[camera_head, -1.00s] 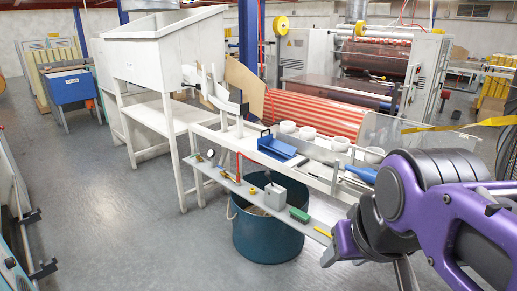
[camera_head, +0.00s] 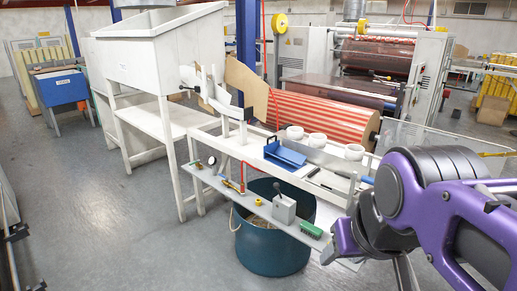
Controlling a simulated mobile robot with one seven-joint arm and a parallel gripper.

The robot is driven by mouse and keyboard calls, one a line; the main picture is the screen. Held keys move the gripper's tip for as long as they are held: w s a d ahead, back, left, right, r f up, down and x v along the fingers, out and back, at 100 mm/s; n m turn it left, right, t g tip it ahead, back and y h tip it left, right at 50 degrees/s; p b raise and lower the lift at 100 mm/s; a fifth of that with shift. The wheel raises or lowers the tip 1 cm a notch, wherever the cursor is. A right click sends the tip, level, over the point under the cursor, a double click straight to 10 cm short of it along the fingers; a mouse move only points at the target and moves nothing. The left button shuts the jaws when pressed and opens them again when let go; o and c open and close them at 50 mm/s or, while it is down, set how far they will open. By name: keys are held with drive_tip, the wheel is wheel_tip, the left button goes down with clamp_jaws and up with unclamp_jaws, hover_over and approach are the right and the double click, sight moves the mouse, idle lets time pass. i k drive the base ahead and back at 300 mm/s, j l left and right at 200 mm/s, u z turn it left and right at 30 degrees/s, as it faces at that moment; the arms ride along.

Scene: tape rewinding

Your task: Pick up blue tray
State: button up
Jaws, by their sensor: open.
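The blue tray (camera_head: 286,154) is a small, shallow, angled piece with a dark upright handle at its left end. It sits on the white bench frame (camera_head: 232,153) in the middle of the view, left of my arm. My purple and grey arm fills the right side, and its links are well to the right of the tray. My gripper does not show; it lies outside the picture or behind the arm links. Nothing is seen touching the tray.
White rolls (camera_head: 318,141) stand behind the tray. A lower shelf (camera_head: 225,188) in front carries a gauge, a grey block (camera_head: 284,209) and a green brush (camera_head: 311,230). A teal bin (camera_head: 272,250) stands below. A striped roller (camera_head: 325,119) is behind. Floor at left is clear.

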sight(290, 160)
drive_tip(key=i+j+z, duration=0.1)
drive_tip(key=i+j, duration=0.55)
drive_tip(key=i, duration=0.15)
drive_tip(key=i+j, duration=0.65)
drive_tip(key=i, duration=0.15)
drive_tip(key=z, duration=0.05)
